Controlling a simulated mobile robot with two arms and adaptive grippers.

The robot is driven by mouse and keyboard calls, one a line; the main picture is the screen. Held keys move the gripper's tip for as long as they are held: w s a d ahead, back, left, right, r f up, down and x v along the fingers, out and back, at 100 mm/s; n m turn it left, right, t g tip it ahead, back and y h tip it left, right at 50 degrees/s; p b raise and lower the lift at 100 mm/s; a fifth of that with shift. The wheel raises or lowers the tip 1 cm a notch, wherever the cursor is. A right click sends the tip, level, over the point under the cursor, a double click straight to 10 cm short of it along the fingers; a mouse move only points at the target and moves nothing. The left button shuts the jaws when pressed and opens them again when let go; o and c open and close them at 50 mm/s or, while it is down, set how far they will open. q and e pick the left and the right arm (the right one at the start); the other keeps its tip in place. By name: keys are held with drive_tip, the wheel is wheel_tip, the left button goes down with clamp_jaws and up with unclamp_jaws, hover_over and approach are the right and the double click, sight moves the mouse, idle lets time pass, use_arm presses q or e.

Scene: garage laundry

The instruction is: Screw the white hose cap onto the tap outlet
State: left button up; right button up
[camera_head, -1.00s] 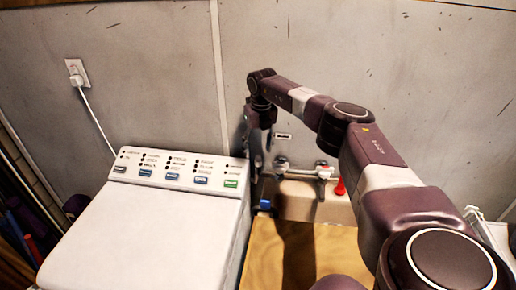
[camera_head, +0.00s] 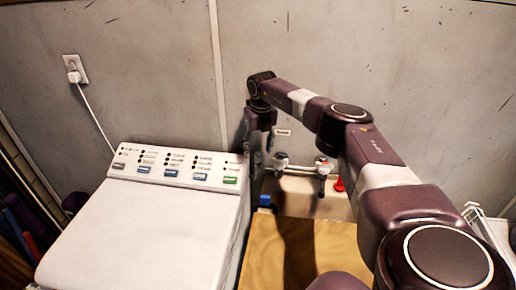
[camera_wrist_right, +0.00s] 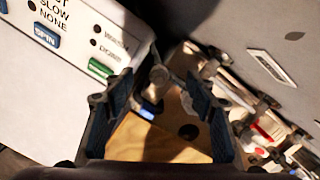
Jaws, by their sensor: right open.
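My right gripper (camera_head: 256,172) points down beside the taps at the wall, in the gap just right of the washing machine. In the right wrist view its two fingers (camera_wrist_right: 160,108) stand apart. A small greyish rounded piece (camera_wrist_right: 158,76) shows between them; I cannot tell whether it is the white hose cap or whether a finger touches it. The metal tap pipework (camera_head: 300,171) runs along the wall just right of the gripper. It also shows at the right of the wrist view (camera_wrist_right: 240,100), with a red part. My left gripper is not in view.
The white washing machine (camera_head: 140,235) stands close on the left. A blue piece (camera_head: 265,201) sits low beside it. A red piece (camera_head: 339,185) is right of the taps. A wooden board (camera_head: 335,250) lies below. A white label (camera_head: 282,132) is on the wall.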

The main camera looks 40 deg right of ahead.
drive_tip(key=shift+f+b, duration=0.5)
drive_tip(key=shift+f, duration=0.55)
drive_tip(key=shift+c, duration=0.2)
clamp_jaws()
drive_tip(key=shift+d, duration=0.1)
idle(1.1)
drive_tip(key=shift+r+m+p, duration=0.35)
drive_tip(key=shift+m+p, duration=0.75)
drive_tip(key=shift+p, duration=0.05)
drive_tip(key=shift+f+m+h+p, duration=0.15)
drive_tip(key=shift+m+p, duration=0.15)
drive_tip(key=shift+m, duration=0.3)
drive_tip(key=shift+m+h+p, duration=0.15)
drive_tip(key=shift+m+p, duration=0.15)
drive_tip(key=shift+m, duration=0.3)
drive_tip(key=shift+f+m+g, duration=0.15)
drive_tip(key=shift+m+g, duration=0.15)
drive_tip(key=shift+m, duration=0.3)
